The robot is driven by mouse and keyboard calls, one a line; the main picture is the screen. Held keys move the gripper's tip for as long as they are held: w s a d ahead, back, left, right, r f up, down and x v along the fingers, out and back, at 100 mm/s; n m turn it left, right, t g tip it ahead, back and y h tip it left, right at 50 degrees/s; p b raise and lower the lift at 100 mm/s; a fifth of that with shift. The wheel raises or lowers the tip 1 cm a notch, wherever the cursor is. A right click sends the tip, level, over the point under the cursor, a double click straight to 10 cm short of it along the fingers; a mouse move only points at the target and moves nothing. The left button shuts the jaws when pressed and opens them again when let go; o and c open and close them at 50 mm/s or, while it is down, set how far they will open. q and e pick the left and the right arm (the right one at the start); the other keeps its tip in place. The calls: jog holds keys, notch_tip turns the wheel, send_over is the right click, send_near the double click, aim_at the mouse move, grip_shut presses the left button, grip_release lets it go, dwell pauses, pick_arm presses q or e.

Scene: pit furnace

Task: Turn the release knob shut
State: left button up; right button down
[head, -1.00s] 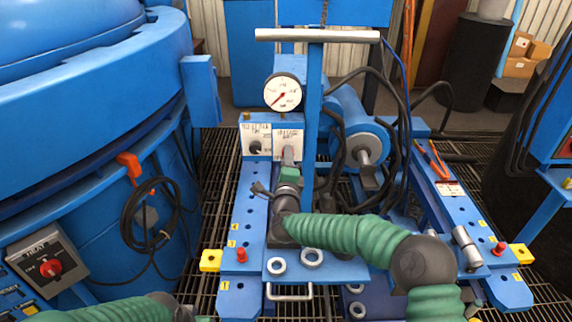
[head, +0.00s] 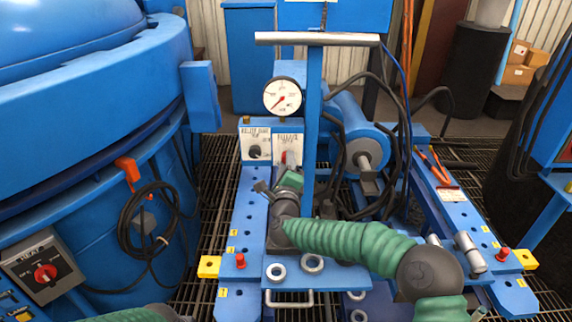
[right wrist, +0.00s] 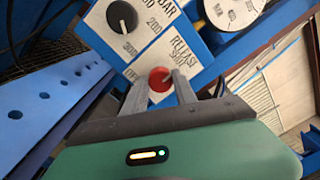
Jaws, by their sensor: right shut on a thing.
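The release knob (right wrist: 160,79) is a small red knob on a white plate (right wrist: 190,62) marked "RELEASE" and "SHUT". My right gripper (right wrist: 160,90) is shut on it, with one grey finger on each side in the right wrist view. In the head view the right gripper (head: 289,166) reaches up to the plate and is tilted, with the red knob (head: 284,158) partly showing at its tip. The knob's exact pointing is hard to read. Of my left arm only a green and grey part shows at the bottom left; its gripper is out of view.
A black knob (right wrist: 122,17) on a numbered dial sits beside the release plate. A round gauge (head: 283,97) stands above. A post with a grey crossbar (head: 318,39) rises just right of the plates. Black hoses (head: 337,150) hang behind. Loose rings (head: 312,264) lie on the front plate.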

jog(key=c, duration=1.1)
grip_release()
jog(key=shift+f, duration=0.4)
jog(key=shift+o, duration=0.5)
jog(key=shift+d, duration=0.1)
jog(key=shift+r, duration=0.2)
jog(key=s+p, duration=0.4)
jog(key=s, duration=1.2)
jog(key=shift+s+f, duration=0.3)
jog(key=shift+s, duration=0.1)
